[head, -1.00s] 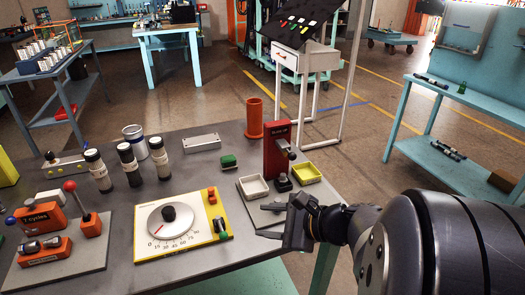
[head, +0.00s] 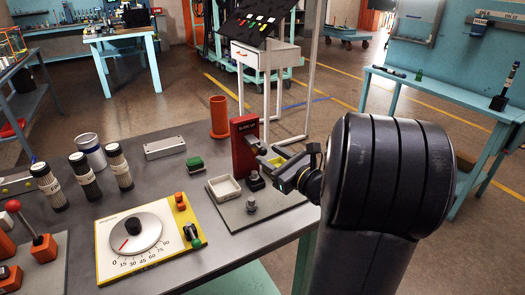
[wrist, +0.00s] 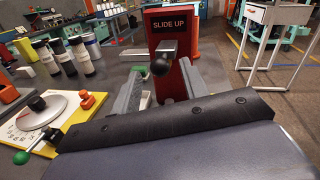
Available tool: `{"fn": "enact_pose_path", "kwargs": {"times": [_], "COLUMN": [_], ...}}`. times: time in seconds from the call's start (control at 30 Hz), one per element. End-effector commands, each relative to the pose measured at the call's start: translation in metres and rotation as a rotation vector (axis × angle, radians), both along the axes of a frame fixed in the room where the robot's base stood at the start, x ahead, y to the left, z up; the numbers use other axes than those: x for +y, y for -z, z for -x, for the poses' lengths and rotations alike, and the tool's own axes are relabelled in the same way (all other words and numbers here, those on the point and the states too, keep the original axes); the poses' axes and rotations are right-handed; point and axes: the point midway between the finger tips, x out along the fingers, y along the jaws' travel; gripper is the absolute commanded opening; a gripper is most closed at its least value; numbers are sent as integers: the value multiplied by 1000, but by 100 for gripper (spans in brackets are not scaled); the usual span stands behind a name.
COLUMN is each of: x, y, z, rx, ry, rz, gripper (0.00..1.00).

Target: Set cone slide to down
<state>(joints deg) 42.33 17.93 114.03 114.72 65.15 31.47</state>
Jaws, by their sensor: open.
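The red slide post (head: 244,150) stands upright on a grey base plate at the table's right end. Its sign reads "SLIDE UP" in the wrist view (wrist: 168,24). A grey bar with a dark round knob (wrist: 159,67) sticks out of the post towards me. My gripper (head: 268,162) is open beside the post, at its right in the head view. In the wrist view its two grey fingers lie left and right of the knob. I cannot tell whether they touch it. Below, a dark block with a grey top (head: 255,180) is partly hidden by my gripper.
A white tray (head: 225,190) and a small grey knobbed fitting (head: 251,206) sit on the base plate. A dial panel (head: 105,256), a green block (head: 195,163) and an orange cylinder (head: 219,117) stand to the left.

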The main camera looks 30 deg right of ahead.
Motion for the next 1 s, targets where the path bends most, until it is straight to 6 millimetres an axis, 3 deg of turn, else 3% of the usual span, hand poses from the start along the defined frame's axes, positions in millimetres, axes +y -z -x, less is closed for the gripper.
{"fn": "enact_pose_path", "kwargs": {"times": [0.23, 0.63, 1.0], "x": [8, 9, 9], "y": [0, 0, 0], "z": [-31, -37, -37], "rx": [0, 1, 1], "ry": [-2, 0, -1], "rz": [0, 1, 1], "gripper": [42, 41, 11]}}
